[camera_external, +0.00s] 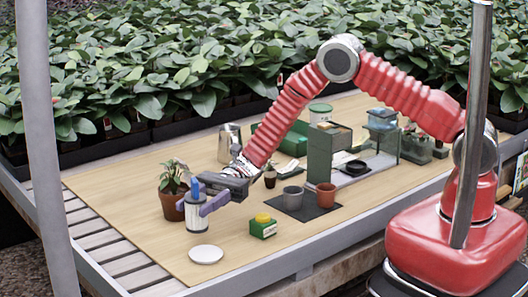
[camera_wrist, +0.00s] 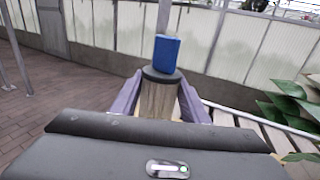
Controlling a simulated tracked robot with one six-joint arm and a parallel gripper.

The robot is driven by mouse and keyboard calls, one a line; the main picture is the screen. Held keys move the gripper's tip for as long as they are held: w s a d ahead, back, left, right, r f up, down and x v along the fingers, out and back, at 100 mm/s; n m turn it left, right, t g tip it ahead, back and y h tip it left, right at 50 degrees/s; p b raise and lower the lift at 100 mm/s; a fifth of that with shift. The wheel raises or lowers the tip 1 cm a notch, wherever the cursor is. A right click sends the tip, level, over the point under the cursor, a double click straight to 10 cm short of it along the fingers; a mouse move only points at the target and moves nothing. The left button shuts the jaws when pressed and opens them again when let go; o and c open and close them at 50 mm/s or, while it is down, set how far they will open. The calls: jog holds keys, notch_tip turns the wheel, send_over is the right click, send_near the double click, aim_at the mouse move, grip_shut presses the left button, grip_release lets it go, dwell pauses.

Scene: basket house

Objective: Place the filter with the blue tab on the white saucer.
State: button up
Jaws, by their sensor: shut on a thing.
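The filter (camera_external: 196,222) is a pale cylinder with a dark top and an upright blue tab (camera_external: 195,187). It also shows in the wrist view (camera_wrist: 155,100), with its blue tab (camera_wrist: 166,53) on top. My gripper (camera_external: 201,206) is shut on the filter, with a purple finger on each side; the wrist view shows the fingers (camera_wrist: 160,103) around its body. The filter is upright. I cannot tell whether its base touches the table. The white saucer (camera_external: 206,255) lies empty on the table, nearer the camera than the filter.
A potted plant (camera_external: 172,205) stands close behind the filter on the left. A green box with a yellow top (camera_external: 263,227) is right of the saucer. Grey (camera_external: 292,197) and terracotta (camera_external: 326,195) pots stand farther right. The table (camera_external: 140,225) is clear left of the saucer.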

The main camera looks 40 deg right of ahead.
aim_at(198, 226)
jog(key=shift+f, duration=0.85)
jog(key=shift+f, duration=1.85)
jog(key=shift+f, duration=0.1)
jog(key=o, duration=1.1)
jog(key=v, duration=0.7)
jog(key=shift+w+d, duration=0.1)
jog(key=shift+d, duration=0.15)
